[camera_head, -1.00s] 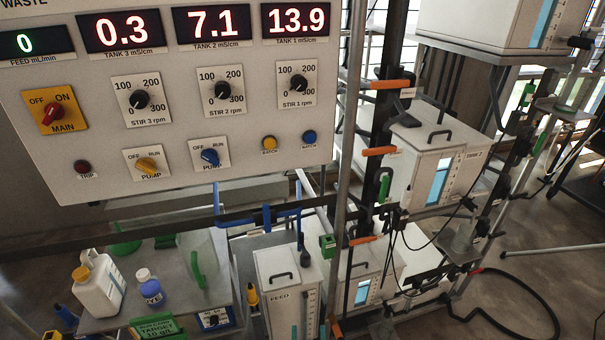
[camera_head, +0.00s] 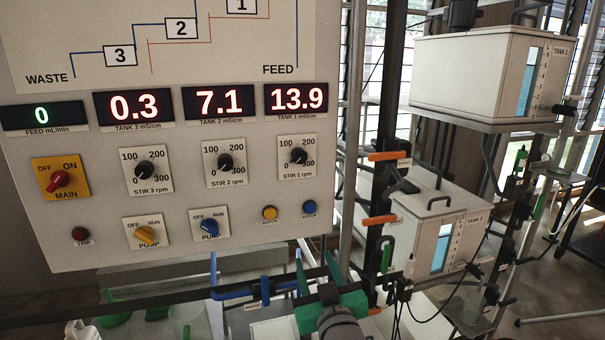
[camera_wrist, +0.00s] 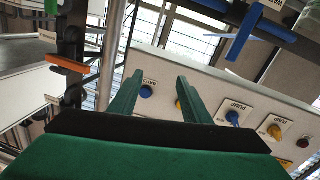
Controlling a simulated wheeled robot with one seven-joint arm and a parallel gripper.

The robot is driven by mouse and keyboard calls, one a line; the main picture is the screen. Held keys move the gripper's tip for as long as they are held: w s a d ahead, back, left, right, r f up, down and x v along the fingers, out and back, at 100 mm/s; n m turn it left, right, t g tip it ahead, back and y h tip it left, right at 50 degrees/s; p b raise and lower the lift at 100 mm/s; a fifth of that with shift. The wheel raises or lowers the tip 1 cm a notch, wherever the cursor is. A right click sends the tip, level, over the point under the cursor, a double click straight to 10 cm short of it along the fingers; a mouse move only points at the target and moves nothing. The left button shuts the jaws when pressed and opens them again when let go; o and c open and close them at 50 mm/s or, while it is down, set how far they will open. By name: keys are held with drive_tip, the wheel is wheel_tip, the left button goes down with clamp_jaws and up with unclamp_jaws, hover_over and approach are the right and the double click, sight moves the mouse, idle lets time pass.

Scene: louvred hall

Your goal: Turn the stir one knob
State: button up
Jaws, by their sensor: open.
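The stir one knob (camera_head: 299,156) is a small black dial on a white plate marked STIR 1 rpm, rightmost of three such dials on the panel. Its pointer looks turned to the upper left. My gripper (camera_head: 318,268) is at the bottom of the head view, below the panel and well below the knob, not touching it. Its two green fingers are apart and empty. In the wrist view my gripper (camera_wrist: 156,95) shows its fingers spread, with the panel's lower buttons beyond them. The stir one knob is not visible in the wrist view.
The stir 2 knob (camera_head: 225,162) is just left of stir one. A yellow button (camera_head: 270,213) and a blue button (camera_head: 309,207) sit below it. A vertical metal pole (camera_head: 352,130) stands right of the panel. A blue pipe clamp (camera_head: 262,290) is left of my gripper.

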wheel_tip(320, 180, up, 13)
drive_tip(key=n+y, duration=0.1)
drive_tip(key=n, duration=0.4)
approach(301, 158)
drive_tip(key=shift+y, duration=0.3)
drive_tip(key=x, duration=0.9)
drive_tip(key=shift+d, duration=0.15)
drive_tip(key=c, duration=1)
